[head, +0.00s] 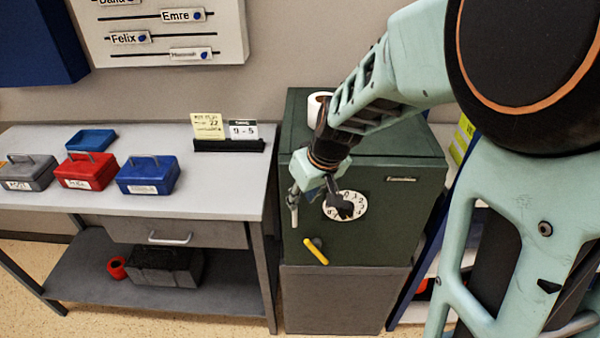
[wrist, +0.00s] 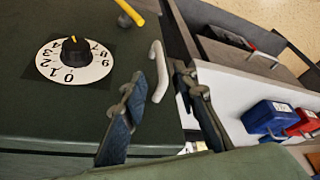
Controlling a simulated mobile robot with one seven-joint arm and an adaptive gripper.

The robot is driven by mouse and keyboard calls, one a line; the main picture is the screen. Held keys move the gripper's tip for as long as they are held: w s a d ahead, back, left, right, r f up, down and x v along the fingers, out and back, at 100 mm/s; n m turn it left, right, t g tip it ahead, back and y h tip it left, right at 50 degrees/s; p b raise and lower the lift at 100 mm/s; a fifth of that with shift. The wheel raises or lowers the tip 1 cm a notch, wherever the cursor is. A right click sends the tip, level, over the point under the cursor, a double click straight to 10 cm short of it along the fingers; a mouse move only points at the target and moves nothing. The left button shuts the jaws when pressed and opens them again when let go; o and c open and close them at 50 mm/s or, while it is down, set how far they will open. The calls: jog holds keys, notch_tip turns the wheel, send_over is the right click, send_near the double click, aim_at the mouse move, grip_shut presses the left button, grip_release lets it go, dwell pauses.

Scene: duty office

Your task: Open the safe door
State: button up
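The dark green safe (head: 365,240) stands on a grey base cabinet, and its door looks shut. Its front has a white numbered dial (head: 352,199), also seen in the wrist view (wrist: 100,68), and a slanted yellow lever (head: 316,251), partly seen in the wrist view (wrist: 130,12). A pale pull handle (wrist: 158,70) is near the door's left edge. My gripper (head: 319,192) is in front of the door's upper left, partly covering the dial in the head view. In the wrist view its fingers (wrist: 160,86) are spread, with the pull handle between the tips. I see no clear contact.
A grey workbench (head: 225,185) stands close at the left, carrying red, blue and grey boxes and a card holder (head: 229,146). A white roll (head: 317,106) is on the safe's top. A shelf (head: 415,270) is close at the right. Floor is visible at the lower left.

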aim_at(295, 223)
jog(key=x, duration=0.9)
jog(key=shift+w+f, duration=0.15)
jog(key=shift+c, duration=0.3)
grip_shut()
